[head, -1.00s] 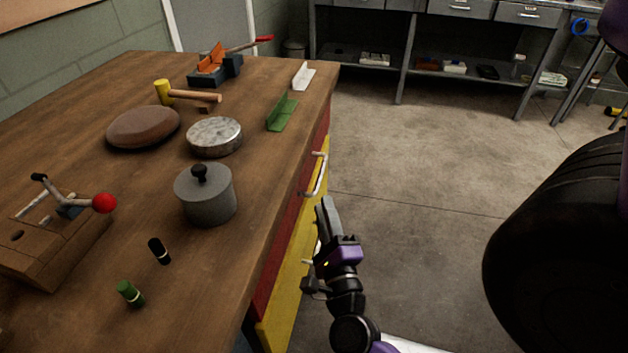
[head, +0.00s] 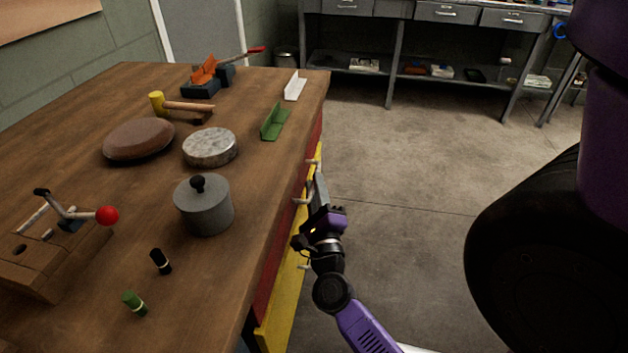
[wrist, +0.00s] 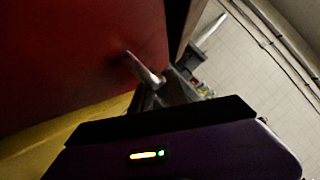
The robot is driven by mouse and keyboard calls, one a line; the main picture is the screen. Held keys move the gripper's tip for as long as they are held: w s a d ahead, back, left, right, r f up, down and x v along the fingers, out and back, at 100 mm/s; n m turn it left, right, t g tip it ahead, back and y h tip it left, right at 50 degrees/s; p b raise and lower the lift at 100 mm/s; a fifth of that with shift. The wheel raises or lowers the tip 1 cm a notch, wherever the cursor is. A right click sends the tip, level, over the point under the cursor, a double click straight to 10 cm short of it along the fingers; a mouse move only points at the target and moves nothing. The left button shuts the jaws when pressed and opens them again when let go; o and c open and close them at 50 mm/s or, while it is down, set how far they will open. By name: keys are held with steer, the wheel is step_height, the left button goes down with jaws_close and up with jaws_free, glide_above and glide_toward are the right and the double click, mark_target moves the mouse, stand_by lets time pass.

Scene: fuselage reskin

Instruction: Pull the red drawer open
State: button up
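The red drawer (head: 274,262) is a narrow red front under the workbench top, above a yellow front. It looks closed. Its pale metal handle (head: 301,200) stands out from the front, and its bar is partly hidden by my gripper. My gripper (head: 319,188) is at this handle, its fingers pointing along the bench side. In the wrist view the red face (wrist: 80,55) fills the upper left, and a handle post (wrist: 145,70) runs into the dark finger area (wrist: 178,88). I cannot tell whether the fingers are around the bar or closed on it.
The yellow front (head: 283,306) has another handle (head: 304,267) below, close to my wrist. The floor (head: 420,200) to the right is clear.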

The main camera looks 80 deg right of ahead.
steer(key=shift+x, duration=0.8)
jaws_close()
stand_by(0.9)
